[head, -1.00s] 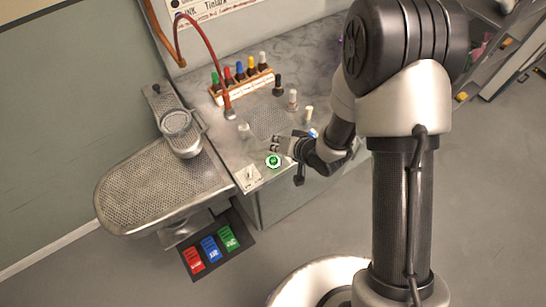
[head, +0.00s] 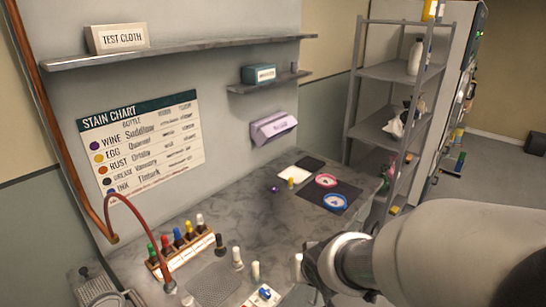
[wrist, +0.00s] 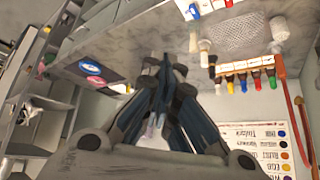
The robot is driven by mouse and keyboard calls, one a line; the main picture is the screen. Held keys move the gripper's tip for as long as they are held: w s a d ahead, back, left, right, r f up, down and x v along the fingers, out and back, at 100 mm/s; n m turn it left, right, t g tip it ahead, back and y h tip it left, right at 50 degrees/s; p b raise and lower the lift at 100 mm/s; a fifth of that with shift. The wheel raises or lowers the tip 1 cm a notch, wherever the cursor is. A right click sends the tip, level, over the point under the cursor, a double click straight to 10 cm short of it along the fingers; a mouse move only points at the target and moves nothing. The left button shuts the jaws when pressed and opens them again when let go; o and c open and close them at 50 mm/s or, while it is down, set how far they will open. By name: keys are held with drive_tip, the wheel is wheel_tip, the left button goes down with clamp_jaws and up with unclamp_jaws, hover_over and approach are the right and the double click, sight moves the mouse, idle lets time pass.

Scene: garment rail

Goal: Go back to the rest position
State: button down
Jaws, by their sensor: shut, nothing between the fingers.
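My gripper (wrist: 165,68) shows in the wrist view with its dark fingers together and nothing between them. It points over the grey worktop (wrist: 125,40), and I cannot tell its height above it. In the head view my arm fills the lower right, and the gripper itself cannot be made out there. The worktop also shows in the head view (head: 240,215) below the arm's level.
A rack of coloured-cap bottles (head: 180,252) and a red hose (head: 130,205) stand at the worktop's left. Pink (head: 326,180) and blue (head: 335,202) rings lie on a dark mat. A metal shelf unit (head: 398,75) stands at right. Wall shelves (head: 190,47) hang above.

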drive_tip(key=s+d+r+g, duration=0.1)
drive_tip(key=s+d+r, duration=0.1)
drive_tip(key=s, duration=0.5)
drive_tip(key=s+d+r+b, duration=0.1)
drive_tip(key=s+d+r, duration=0.2)
drive_tip(key=s, duration=0.4)
drive_tip(key=s+d+r+g+h, duration=0.1)
drive_tip(key=s+d+r, duration=0.1)
drive_tip(key=s, duration=0.5)
drive_tip(key=shift+s+d+r+m+g+b, duration=0.2)
drive_tip(key=shift+s+r+m+g+b, duration=0.1)
drive_tip(key=shift+s+r+m+b, duration=0.1)
drive_tip(key=c, duration=2.4)
unclamp_jaws()
